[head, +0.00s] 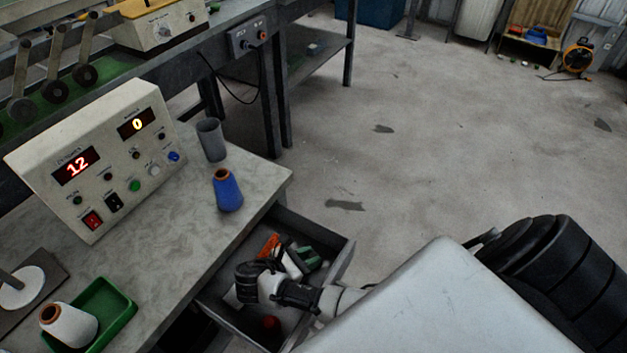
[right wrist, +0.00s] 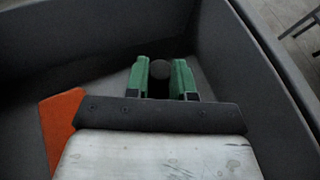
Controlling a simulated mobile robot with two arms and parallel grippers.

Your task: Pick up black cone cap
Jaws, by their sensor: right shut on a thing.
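The black cone cap (right wrist: 160,69) is a small, dark round piece between the green fingers of my right gripper (right wrist: 161,80) in the right wrist view. The fingers are shut on it from both sides. In the head view my right gripper (head: 307,257) is inside the open grey drawer (head: 343,262), towards its far right part; the cap is too small to make out there. Whether the cap touches the drawer floor I cannot tell. My left gripper is not in view.
An orange piece (right wrist: 62,122) lies left of the gripper, and a red round thing (head: 271,323) is nearer in the drawer. Drawer walls stand close around. On the table are a blue cone (head: 228,191), a grey cup (head: 211,140), a control box (head: 100,160) and a green tray (head: 122,319).

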